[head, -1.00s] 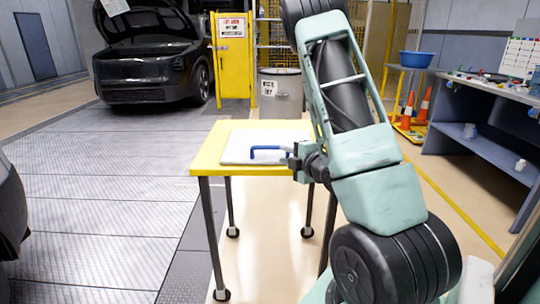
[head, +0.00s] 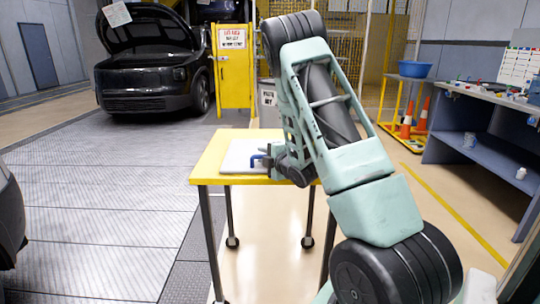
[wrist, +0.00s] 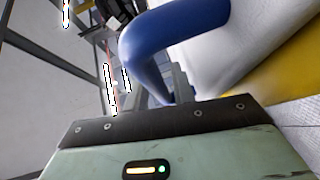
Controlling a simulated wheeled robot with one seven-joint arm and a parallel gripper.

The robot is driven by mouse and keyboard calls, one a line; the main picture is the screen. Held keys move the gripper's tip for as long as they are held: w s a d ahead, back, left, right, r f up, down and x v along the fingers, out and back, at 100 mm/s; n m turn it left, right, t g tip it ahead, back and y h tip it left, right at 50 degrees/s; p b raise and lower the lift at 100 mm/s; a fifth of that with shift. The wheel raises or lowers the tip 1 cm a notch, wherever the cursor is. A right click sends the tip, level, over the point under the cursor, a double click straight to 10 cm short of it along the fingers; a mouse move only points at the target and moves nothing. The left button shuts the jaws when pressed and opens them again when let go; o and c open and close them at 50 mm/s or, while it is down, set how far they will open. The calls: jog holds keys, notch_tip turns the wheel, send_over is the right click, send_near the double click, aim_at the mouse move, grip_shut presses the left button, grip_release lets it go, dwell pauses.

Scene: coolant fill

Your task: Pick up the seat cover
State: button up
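A white flat piece (head: 239,158), which I take to be the seat cover, lies on a yellow-topped table (head: 208,165). A blue handle (head: 254,160) rises from it. My gripper (head: 266,161) is at the handle, just above the tabletop, and my arm hides the right part of the white piece. In the wrist view the blue handle (wrist: 180,38) curves large and close across the front of my gripper (wrist: 172,88). A grey finger shows partly behind it. I cannot tell whether the fingers close on the handle. The white piece (wrist: 258,45) shows at the right.
A black car (head: 150,75) with its hood raised stands at the back left. A yellow cabinet (head: 233,65) and a grey bin (head: 268,102) are behind the table. A workbench (head: 475,150) stands at the right.

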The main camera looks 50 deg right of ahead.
jog(key=shift+w+d, duration=0.1)
jog(key=shift+w, duration=0.15)
grip_shut()
